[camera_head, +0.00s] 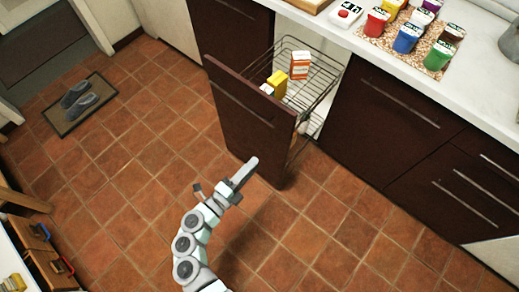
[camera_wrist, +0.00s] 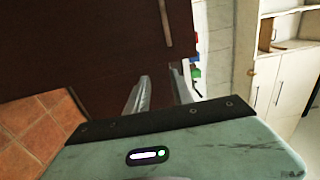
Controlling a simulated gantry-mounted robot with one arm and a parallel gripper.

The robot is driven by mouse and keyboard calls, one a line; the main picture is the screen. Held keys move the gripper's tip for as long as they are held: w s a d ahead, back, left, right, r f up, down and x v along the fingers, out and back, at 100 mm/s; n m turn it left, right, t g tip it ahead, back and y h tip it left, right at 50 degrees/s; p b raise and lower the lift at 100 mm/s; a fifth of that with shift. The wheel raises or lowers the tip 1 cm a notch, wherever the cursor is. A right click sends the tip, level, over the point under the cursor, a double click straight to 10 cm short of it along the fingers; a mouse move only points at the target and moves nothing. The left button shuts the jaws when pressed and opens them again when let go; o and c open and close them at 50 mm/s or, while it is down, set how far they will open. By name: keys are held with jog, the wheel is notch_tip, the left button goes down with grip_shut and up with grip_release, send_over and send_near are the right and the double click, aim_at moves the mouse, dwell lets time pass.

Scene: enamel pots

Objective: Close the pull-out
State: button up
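The pull-out (camera_head: 245,120) stands open, drawn out from the counter. It has a dark brown front panel with a long metal handle (camera_head: 240,103) and a wire basket (camera_head: 318,85) behind. The basket holds a yellow box (camera_head: 277,84) and an orange-and-white box (camera_head: 299,66). My gripper (camera_head: 250,165) is in front of the panel's lower part, below the handle. In the wrist view, my gripper (camera_wrist: 161,80) has its two fingers apart with nothing between them. The panel (camera_wrist: 80,50) fills the upper left there, and the handle (camera_wrist: 165,22) lies beyond the fingertips. I cannot tell whether the fingers touch the panel.
Dark drawers (camera_head: 395,115) stand right of the pull-out under a white counter (camera_head: 370,48) with several coloured canisters. A mat (camera_head: 100,108) with slippers lies at the left. The tiled floor (camera_head: 140,170) before the pull-out is clear. A wooden piece (camera_head: 45,255) stands lower left.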

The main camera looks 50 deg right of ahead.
aim_at(286, 130)
jog(key=shift+d+f, duration=0.2)
jog(key=shift+f, duration=0.05)
jog(key=shift+c, duration=0.8)
jog(key=d+b, duration=0.1)
jog(key=d, duration=0.3)
jog(key=d+b, duration=0.1)
jog(key=d, duration=0.4)
jog(key=d+b, duration=0.1)
jog(key=d, duration=0.4)
jog(key=shift+w+d+r, duration=0.1)
jog(key=shift+w+d, duration=0.05)
jog(key=shift+w, duration=0.25)
grip_shut()
jog(key=shift+w+d, duration=0.1)
